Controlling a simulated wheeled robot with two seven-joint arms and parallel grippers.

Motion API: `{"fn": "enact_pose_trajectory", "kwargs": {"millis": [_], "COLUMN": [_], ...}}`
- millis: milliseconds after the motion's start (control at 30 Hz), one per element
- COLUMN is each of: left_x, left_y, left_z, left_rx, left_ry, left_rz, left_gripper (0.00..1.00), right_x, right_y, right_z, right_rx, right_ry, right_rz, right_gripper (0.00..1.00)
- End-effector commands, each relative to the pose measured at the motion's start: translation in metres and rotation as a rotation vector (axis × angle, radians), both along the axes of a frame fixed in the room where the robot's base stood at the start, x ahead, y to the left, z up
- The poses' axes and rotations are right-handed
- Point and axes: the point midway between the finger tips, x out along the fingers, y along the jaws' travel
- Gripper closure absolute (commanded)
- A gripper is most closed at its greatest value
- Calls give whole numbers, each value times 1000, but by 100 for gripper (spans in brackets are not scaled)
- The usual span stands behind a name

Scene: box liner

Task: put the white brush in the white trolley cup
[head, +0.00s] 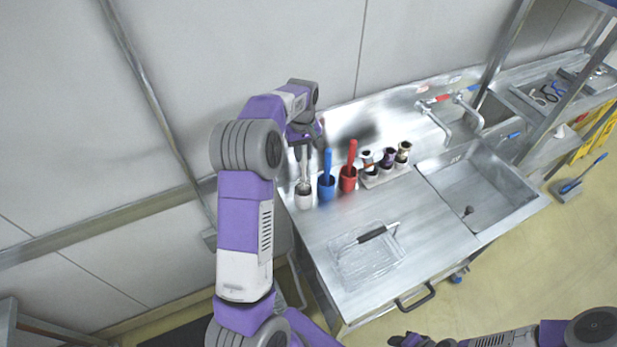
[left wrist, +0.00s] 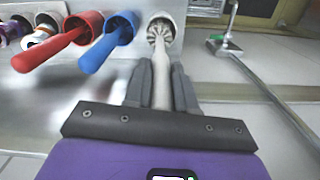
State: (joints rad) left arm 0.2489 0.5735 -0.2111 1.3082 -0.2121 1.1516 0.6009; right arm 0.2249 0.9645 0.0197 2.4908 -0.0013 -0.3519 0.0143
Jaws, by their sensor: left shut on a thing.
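The white cup (head: 304,197) stands at the left end of the row on the steel counter, and it also shows in the left wrist view (left wrist: 174,20). The white brush (left wrist: 162,84) has its bristle head at the mouth of the white cup; I cannot tell how deep it sits. My left gripper (left wrist: 162,80) is shut on the brush's handle, above the cup. In the head view my left gripper (head: 304,155) hangs over the cup with the brush pointing down. My right gripper (head: 410,341) is at the bottom edge, and its fingers are unclear.
A blue cup with a blue brush (head: 327,177) and a red cup with a red brush (head: 348,172) stand right of the white cup. Several small jars (head: 387,160) stand further right. A clear tray (head: 366,256) lies in front, and a sink (head: 480,195) is at right.

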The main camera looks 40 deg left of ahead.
Motion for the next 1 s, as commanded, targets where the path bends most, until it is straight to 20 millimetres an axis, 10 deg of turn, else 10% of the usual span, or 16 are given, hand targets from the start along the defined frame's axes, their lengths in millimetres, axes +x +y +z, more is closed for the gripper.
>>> {"fn": "enact_pose_trajectory", "kwargs": {"millis": [767,800,1000], "left_x": [-1,-1,-1], "left_y": [-1,-1,0], "left_z": [-73,-74,-73], "left_rx": [0,0,1], "left_ry": [1,1,1], "left_rz": [-1,-1,-1], "left_gripper": [100,69,50], "right_x": [0,0,0], "right_y": [0,0,0], "right_z": [7,7,7], "right_rx": [0,0,0], "right_ry": [0,0,0], "right_rz": [0,0,0], "right_gripper": [57,57,57]}}
